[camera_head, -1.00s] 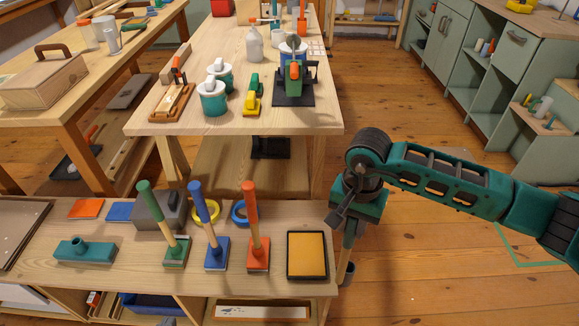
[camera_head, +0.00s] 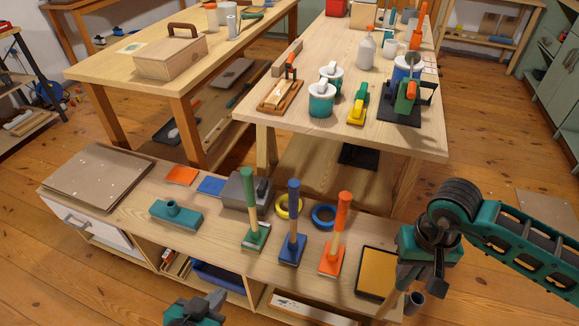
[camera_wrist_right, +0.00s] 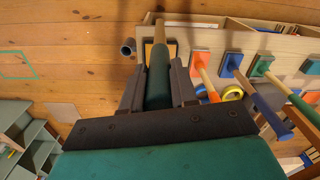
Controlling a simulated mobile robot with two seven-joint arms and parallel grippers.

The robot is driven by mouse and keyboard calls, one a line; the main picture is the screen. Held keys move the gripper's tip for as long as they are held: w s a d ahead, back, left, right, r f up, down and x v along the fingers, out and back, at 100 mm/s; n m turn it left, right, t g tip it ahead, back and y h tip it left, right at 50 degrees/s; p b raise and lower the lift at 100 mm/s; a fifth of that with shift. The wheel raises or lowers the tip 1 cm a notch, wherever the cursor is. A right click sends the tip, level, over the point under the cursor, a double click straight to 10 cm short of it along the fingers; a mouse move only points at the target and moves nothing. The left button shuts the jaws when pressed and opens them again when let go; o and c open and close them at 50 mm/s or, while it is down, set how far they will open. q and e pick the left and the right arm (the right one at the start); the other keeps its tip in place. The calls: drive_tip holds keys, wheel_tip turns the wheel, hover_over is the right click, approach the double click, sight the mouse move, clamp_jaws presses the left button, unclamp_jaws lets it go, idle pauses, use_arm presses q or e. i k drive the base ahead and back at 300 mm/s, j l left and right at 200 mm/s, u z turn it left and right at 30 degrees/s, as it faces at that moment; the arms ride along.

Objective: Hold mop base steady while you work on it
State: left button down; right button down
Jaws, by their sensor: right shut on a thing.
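The teal mop base (camera_head: 175,214), a flat block with a round socket on top, sits upright on the low bench, left of the upright mops. Part of what seems to be it shows at the right edge of the right wrist view (camera_wrist_right: 311,67). My left gripper (camera_head: 214,300) is at the bottom edge, in front of the bench and apart from the base; its finger gap is unclear. My right gripper (camera_head: 408,262) is beside the bench's right end, far from the base. It is shut on a handle, with a teal grip (camera_wrist_right: 158,80) and a wooden end.
Green (camera_head: 256,236), blue (camera_head: 293,247) and orange (camera_head: 332,260) mops stand on the bench (camera_head: 225,262). A yellow tray (camera_head: 377,272) lies at its right end. A grey box (camera_head: 237,193) and two tape rings stand behind. Cardboard sheets (camera_head: 95,180) cover the left end.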

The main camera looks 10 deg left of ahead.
sight(177, 218)
drive_tip(key=i+j+z, duration=0.1)
drive_tip(key=j+z, duration=0.3)
drive_tip(key=j, duration=2.9)
